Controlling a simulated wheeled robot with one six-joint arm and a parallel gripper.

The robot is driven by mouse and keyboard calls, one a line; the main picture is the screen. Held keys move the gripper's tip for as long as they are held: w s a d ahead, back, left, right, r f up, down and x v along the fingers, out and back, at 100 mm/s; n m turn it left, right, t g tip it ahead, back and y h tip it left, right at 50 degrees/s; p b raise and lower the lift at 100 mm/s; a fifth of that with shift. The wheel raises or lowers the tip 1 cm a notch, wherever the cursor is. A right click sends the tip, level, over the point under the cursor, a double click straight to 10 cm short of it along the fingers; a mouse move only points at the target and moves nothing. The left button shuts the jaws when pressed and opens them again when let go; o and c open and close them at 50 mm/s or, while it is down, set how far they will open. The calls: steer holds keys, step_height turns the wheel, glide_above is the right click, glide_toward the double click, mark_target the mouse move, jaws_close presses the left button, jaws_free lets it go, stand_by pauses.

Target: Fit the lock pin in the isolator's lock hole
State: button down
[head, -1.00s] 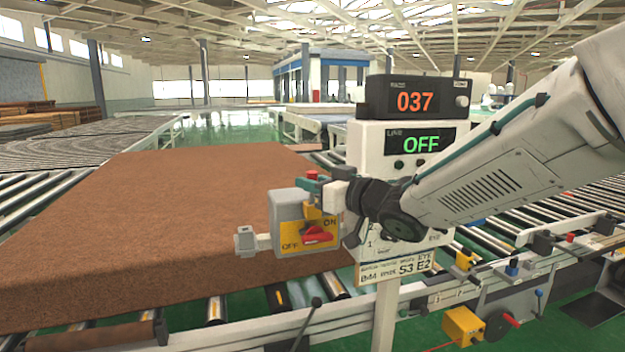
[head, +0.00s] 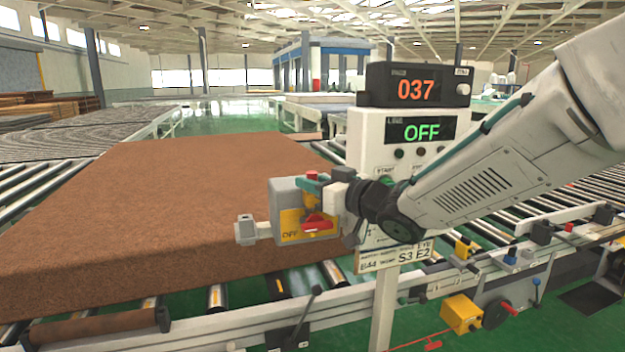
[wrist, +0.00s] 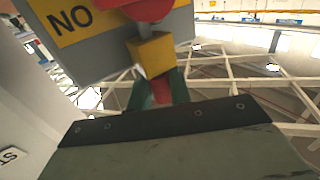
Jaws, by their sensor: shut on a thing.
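The isolator (head: 285,211) is a grey box with a yellow plate marked OFF and a red handle (head: 318,224), left of the control post. My gripper (head: 313,184) is at the box's upper right, in front of its plate, shut on the lock pin (head: 313,200), which has a yellow block and a red end. In the wrist view the pin's yellow block (wrist: 152,54) sticks out from the green finger pads towards the red handle (wrist: 147,8). The lock hole is not visible. I cannot tell whether the pin touches the isolator.
A control post (head: 385,155) with displays reading 037 and OFF stands close behind my gripper. A large brown mattress slab (head: 150,205) lies on the rollers to the left. A conveyor rail with a yellow box (head: 461,313) runs along the front.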

steer(key=shift+f, duration=0.25)
steer(key=c, duration=1.2)
jaws_free()
steer(key=v, duration=0.7)
steer(key=shift+s+d, duration=0.25)
steer(key=shift+d, duration=0.05)
